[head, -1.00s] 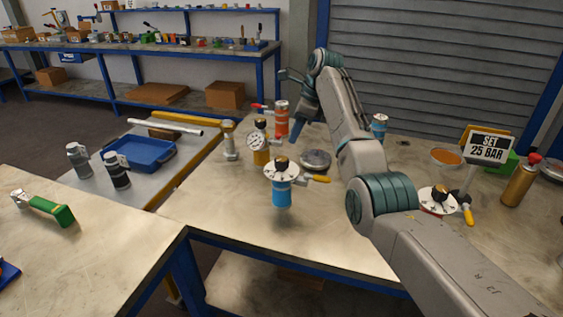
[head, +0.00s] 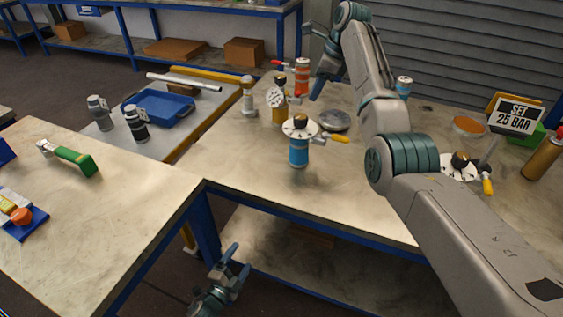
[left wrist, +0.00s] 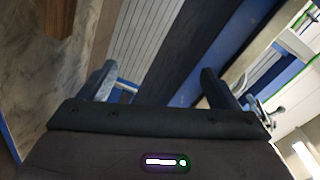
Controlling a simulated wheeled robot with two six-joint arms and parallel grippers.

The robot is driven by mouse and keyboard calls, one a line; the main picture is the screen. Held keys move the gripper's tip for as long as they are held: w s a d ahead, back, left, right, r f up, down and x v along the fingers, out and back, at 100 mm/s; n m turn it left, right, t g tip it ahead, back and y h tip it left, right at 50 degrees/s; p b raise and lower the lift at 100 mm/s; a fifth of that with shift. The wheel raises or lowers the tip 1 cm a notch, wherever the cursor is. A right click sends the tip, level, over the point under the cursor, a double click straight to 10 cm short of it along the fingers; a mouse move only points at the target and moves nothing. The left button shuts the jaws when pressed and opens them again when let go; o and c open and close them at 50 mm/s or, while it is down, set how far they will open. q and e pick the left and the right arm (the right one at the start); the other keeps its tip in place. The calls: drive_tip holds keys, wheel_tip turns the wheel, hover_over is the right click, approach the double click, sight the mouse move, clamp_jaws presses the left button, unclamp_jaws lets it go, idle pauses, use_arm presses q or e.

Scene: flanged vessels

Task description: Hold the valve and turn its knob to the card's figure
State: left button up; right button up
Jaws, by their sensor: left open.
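A blue valve (head: 298,153) stands upright on the table, with a white dial (head: 289,128), a dark knob (head: 300,120) and a yellow lever to its right. A second white dial with a dark knob (head: 460,161) and yellow lever is at the right, partly behind my right arm. The card (head: 517,115) reads "SET 25 BAR". My left gripper (head: 238,262) is open and empty, low in front of the table edge; its two spread fingers show in the left wrist view (left wrist: 160,88). My right gripper (head: 312,62) appears open and empty, above the table's back, behind the blue valve.
A red-handled orange vessel (head: 302,78), a gauge on a yellow body (head: 277,97) and a round grey lid (head: 334,120) stand behind the blue valve. A gold bottle (head: 543,157) is at far right. The table (head: 260,170) is clear left of and before the blue valve.

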use_arm(q)
drive_tip(key=w+d+r+m+g+h, duration=0.2)
drive_tip(key=d+r+m+h, duration=0.3)
drive_tip(key=r+m, duration=0.5)
drive_tip(key=w+d+r+m+g+h, duration=0.1)
drive_tip(key=w+d+r+m+h, duration=0.1)
drive_tip(key=d+r+m+h, duration=0.75)
drive_tip(key=m+t+y, duration=0.2)
drive_tip(key=m+y, duration=0.3)
drive_tip(key=y, duration=0.6)
approach(302, 143)
drive_tip(key=w+f, duration=0.1)
drive_tip(key=f, duration=0.1)
drive_tip(key=w+f, duration=0.1)
drive_tip(key=w, duration=0.1)
drive_tip(key=shift+a+f, duration=0.2)
drive_tip(key=shift+f, duration=0.15)
drive_tip(key=shift+w+d+r, duration=0.1)
drive_tip(key=shift+w+r, duration=0.1)
drive_tip(key=shift+w, duration=0.45)
drive_tip(key=x, duration=1)
drive_tip(key=shift+f, duration=0.15)
drive_tip(key=c, duration=1.6)
